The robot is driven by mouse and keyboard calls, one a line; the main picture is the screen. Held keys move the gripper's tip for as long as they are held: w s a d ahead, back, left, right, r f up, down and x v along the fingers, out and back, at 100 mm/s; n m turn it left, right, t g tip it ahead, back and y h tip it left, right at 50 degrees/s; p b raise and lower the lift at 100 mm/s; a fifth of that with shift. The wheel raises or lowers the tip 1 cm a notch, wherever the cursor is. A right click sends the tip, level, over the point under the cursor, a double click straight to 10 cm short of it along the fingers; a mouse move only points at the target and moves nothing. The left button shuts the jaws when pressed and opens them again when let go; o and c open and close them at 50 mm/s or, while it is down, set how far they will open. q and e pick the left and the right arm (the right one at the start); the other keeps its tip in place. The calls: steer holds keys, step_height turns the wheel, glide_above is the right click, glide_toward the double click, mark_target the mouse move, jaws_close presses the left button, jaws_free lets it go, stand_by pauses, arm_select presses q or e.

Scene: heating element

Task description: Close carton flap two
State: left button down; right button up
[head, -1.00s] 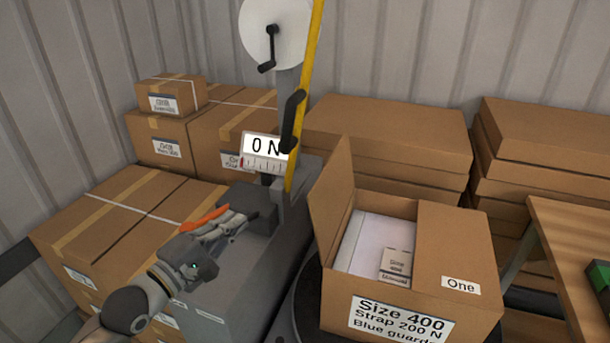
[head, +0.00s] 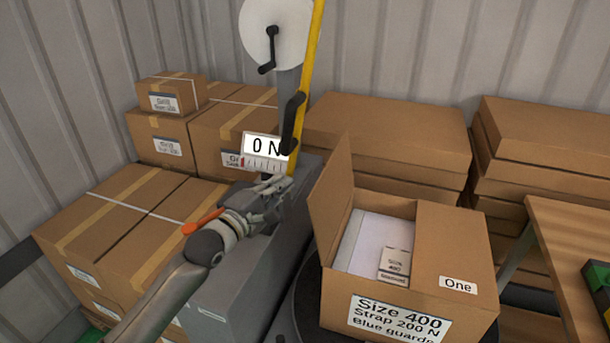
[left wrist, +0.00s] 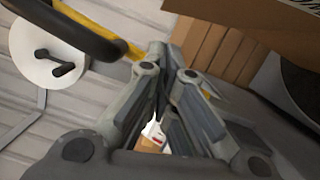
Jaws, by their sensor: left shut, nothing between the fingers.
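The open carton (head: 400,298) stands on a dark round turntable (head: 306,300), its front label reading "Size 400, Strap 200 N, Blue guards". Its right flap, marked "One" (head: 456,240), lies folded down over the right side. The opposite flap (head: 331,195) on the left stands upright, leaning slightly outward. White contents and a small boxed item (head: 396,265) show in the opening. My left gripper (head: 280,190) is shut and empty, left of the upright flap and apart from it. In the left wrist view its fingers (left wrist: 165,60) are together, with a cardboard edge at top right. My right gripper is not visible.
A strapping machine with a yellow strap (head: 308,80), a black handle (head: 292,120) and a "0 N" gauge (head: 264,148) stands close behind my left gripper. Stacked cartons (head: 110,215) fill the left and back. A wooden table (head: 570,250) is at the right.

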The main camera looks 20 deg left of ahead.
arm_select(q)
steer(key=w+d+p, duration=0.1)
steer(key=w+d, duration=0.2)
steer(key=d, duration=0.2)
steer(key=shift+w+r+p, duration=0.3)
steer(key=shift+w+r, duration=0.05)
steer(key=shift+r, duration=0.1)
